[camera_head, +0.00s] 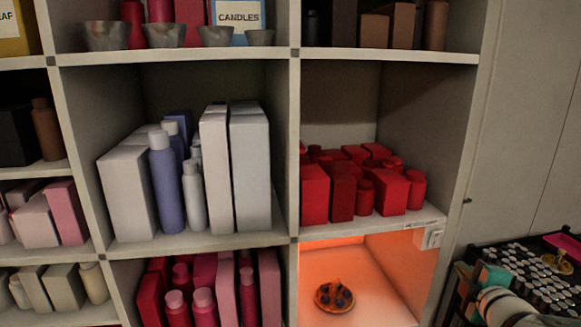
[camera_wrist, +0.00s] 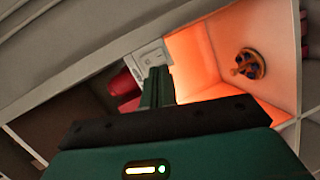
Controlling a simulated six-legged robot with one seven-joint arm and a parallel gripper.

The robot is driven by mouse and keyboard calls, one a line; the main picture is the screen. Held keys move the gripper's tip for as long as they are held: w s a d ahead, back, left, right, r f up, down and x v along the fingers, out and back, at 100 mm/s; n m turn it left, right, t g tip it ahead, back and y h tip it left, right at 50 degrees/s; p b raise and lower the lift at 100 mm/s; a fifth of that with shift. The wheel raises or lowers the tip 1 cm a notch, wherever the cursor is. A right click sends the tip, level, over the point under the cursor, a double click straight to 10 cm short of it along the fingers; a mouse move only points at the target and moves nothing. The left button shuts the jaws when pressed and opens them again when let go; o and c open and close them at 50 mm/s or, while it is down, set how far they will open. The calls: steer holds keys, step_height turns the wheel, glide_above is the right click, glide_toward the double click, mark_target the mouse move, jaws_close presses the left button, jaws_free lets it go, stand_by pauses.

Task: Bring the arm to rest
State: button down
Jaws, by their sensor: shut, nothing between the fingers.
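My gripper (camera_wrist: 158,73) shows in the wrist view with its green fingers together and nothing between them. It points toward a small white switch box (camera_wrist: 148,55) on the shelf, which also shows in the head view (camera_head: 433,239). Beside the fingers, to the right in the wrist view, is an orange-lit compartment. A small round turntable (camera_wrist: 248,66) with dark pieces on it stands inside, apart from my gripper. The turntable also shows in the head view (camera_head: 335,297), low in the shelf. My fingertips cannot be made out in the head view.
Red boxes and bottles (camera_head: 358,184) fill the compartment above the lit one. White boxes (camera_head: 235,165) and blue bottles stand to the left. Metal bowls (camera_head: 165,35) are on the upper shelf. A dark rack of small jars (camera_head: 535,275) stands at the lower right.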

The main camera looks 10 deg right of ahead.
steer(key=s+a+r+m+g+h, duration=0.15)
steer(key=a+m+g, duration=0.35)
steer(key=a+m, duration=0.55)
steer(key=s+a+f+m+g+y, duration=0.1)
steer(key=s+a+g+y, duration=0.1)
steer(key=s+a, duration=0.4)
steer(key=s+a+f+m+g+y, duration=0.1)
steer(key=s+a, duration=0.5)
steer(key=a, duration=0.7)
steer(key=shift+f+m+g+y, duration=0.35)
steer(key=shift+f+g+y, duration=0.4)
steer(key=shift+y, duration=0.4)
